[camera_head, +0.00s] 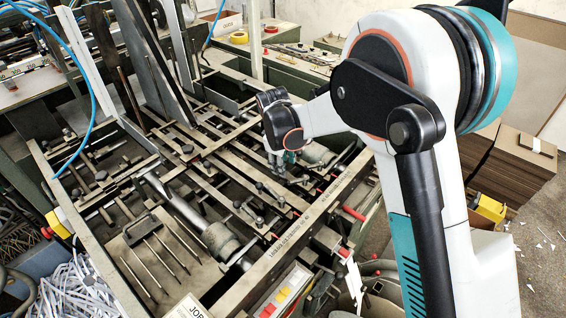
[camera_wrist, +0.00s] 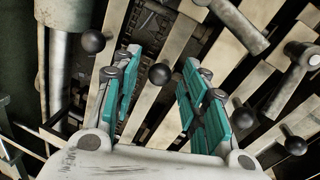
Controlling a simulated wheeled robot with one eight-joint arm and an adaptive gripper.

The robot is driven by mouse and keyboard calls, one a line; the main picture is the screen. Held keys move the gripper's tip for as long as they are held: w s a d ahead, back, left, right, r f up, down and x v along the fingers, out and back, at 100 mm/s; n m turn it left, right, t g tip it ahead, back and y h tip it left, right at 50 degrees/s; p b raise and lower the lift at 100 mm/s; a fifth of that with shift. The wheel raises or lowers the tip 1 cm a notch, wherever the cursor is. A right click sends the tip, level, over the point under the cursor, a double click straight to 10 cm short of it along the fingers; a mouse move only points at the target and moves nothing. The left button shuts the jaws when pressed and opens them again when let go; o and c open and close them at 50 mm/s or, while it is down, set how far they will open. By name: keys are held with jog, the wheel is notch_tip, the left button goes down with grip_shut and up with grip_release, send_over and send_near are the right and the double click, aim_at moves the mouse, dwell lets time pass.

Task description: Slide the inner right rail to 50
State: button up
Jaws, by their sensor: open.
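My gripper (camera_head: 287,163) hangs at the end of my arm over the right-middle of the feeder, low above its bars. In the wrist view my gripper (camera_wrist: 160,88) is open, with teal fingers apart on both sides. A black ball knob (camera_wrist: 160,75) shows between the fingers, with no visible contact. Several pale flat rails (camera_head: 215,175) run diagonally across the feeder. I cannot tell which is the inner right rail; my gripper and arm cover part of that area. A printed scale (camera_head: 290,238) lies on the front frame bar, too small to read.
More black knobs show in the wrist view, at the left (camera_wrist: 93,41) and lower right (camera_wrist: 292,141). A thick metal cylinder (camera_head: 222,241) and small clamp levers (camera_head: 256,222) stand among the rails. Tall metal plates (camera_head: 150,55) rise at the back. Cardboard stacks (camera_head: 515,165) stand right.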

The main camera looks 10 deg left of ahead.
grip_shut()
jog(key=shift+s+a+f+b, duration=0.1)
jog(key=shift+s+a+b, duration=0.15)
jog(key=shift+s+b, duration=0.1)
jog(key=shift+s, duration=0.15)
grip_release()
notch_tip(320, 180, up, 12)
jog(key=s, duration=0.2)
jog(key=shift+a, duration=0.4)
